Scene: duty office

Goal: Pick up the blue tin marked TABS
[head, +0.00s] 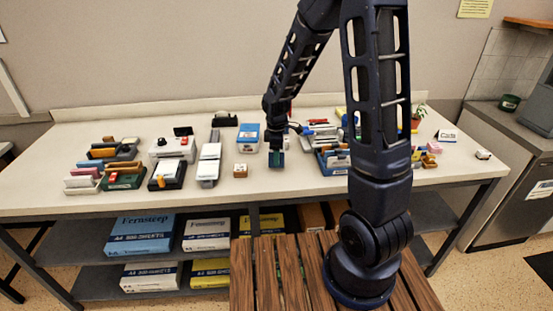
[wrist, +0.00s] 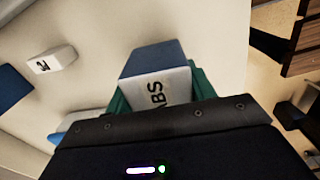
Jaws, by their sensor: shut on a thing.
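The blue tin (wrist: 152,58) shows in the wrist view between my green fingers, with a white face on which the letters "ABS" can be read; the rest of the marking is hidden by my gripper. My gripper (head: 276,160) is shut on the tin. In the head view it points down over the middle of the table, right of a small tan block (head: 240,171). The tin is small and mostly covered by the fingers there. I cannot tell whether it touches the table top.
A blue-and-white box (head: 248,136) stands just behind and left of my gripper. A blue tray (head: 331,165) with several items is close on the right. Staplers and a white telephone-like device (head: 172,146) fill the left. The table (head: 290,186) is bare in front of my gripper.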

